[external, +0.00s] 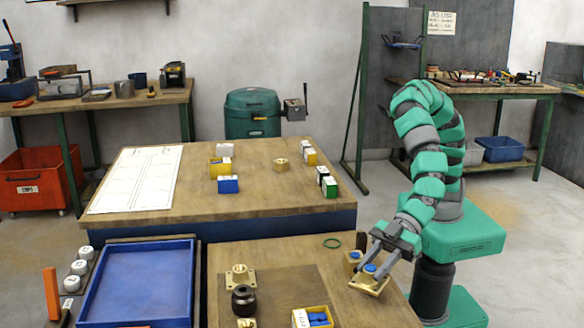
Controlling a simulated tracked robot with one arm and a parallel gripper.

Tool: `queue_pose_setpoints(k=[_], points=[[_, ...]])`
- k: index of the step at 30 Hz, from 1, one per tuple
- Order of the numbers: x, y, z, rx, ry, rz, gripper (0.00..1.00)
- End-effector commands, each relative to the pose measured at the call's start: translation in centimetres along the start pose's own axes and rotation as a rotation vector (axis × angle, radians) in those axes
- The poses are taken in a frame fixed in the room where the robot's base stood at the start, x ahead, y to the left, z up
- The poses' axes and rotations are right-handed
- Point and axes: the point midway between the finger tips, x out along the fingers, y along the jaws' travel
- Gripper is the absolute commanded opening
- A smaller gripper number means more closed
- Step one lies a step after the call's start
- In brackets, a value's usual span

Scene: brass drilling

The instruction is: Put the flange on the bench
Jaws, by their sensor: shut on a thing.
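My gripper (376,257) is at the right side of the front wooden table (290,253), pointing down. It is shut on a brass flange (369,284) with a square plate and a blue top. The flange looks slightly tilted; I cannot tell whether it touches the tabletop. A smaller brass piece (353,258) with a blue top stands just behind and left of it. Another brass piece with a square base (239,276) stands at the left of the front table. The larger wooden bench (260,197) is behind the front table.
A black round part (244,300) and a yellow box (311,317) with blue pieces are on the front table. A blue tray (137,287) is at left. Small coloured boxes (228,185) and a paper sheet (136,178) occupy the bench.

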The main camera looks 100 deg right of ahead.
Motion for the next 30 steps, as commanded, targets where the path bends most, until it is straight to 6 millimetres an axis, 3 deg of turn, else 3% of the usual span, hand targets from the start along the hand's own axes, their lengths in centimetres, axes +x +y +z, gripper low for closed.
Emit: queue_pose_setpoints(k=[2,10,22,23,24,30], points=[[0.4,-0.1,-0.2,0.001,0.003,0.0,0.0],[1.8,-0.2,3.1,0.002,-0.001,-0.003,0.0],[1.9,-0.1,3.2,-0.001,0.001,-0.001,0.0],[1.9,-0.1,3.2,0.0,0.0,-0.001,0.4],[1.9,-0.1,3.2,0.0,0.0,-0.001,0.51],[1.9,-0.1,3.2,0.0,0.0,-0.001,0.53]])
